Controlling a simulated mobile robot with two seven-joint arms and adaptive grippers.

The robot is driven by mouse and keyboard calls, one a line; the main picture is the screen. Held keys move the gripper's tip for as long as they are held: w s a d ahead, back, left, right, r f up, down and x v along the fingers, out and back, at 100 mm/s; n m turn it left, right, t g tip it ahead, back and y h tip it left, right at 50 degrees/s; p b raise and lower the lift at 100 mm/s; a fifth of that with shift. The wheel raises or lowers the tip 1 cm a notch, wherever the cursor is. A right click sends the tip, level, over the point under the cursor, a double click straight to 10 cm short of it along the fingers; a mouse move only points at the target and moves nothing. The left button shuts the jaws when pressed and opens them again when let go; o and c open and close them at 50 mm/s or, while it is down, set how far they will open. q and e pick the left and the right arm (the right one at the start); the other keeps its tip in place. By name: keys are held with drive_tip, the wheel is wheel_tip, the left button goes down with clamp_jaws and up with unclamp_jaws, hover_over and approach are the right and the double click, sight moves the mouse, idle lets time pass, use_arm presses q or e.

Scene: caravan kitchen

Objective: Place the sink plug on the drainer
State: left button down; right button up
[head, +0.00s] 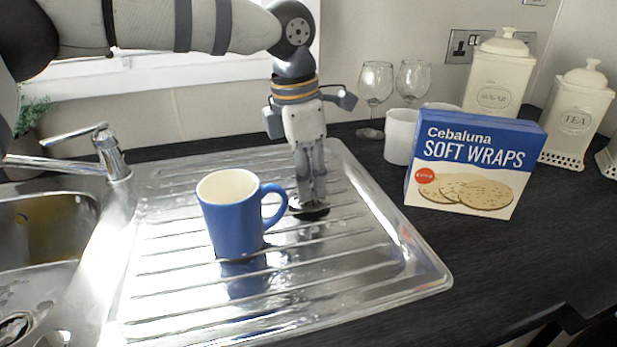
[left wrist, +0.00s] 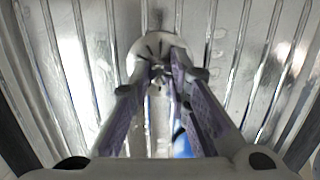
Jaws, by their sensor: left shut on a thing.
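My left gripper (head: 311,198) points straight down over the ribbed metal drainer (head: 345,285), just behind and right of the blue mug's handle. It is shut on the sink plug (head: 309,211), a small dark disc at the fingertips, low at the drainer's surface. I cannot tell whether the plug touches the ribs. In the left wrist view the plug (left wrist: 145,44) shows as a pale round disc with dark slots, beyond the closed fingers (left wrist: 165,72), which partly hide it. My right gripper is not in view.
A blue mug (head: 232,225) stands upright on the drainer, close to the gripper. The sink (head: 45,232) and tap (head: 112,160) are at left. A Soft Wraps box (head: 470,165), white mugs (head: 399,138) and wine glasses (head: 375,85) stand right. The drainer's front right is clear.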

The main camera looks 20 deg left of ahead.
use_arm(q)
drive_tip(key=shift+f, duration=0.1)
drive_tip(key=c, duration=1.5)
unclamp_jaws()
drive_tip(key=r, duration=0.8)
drive_tip(key=s+a+r, duration=0.1)
drive_tip(key=r, duration=0.3)
drive_tip(key=shift+r, duration=0.1)
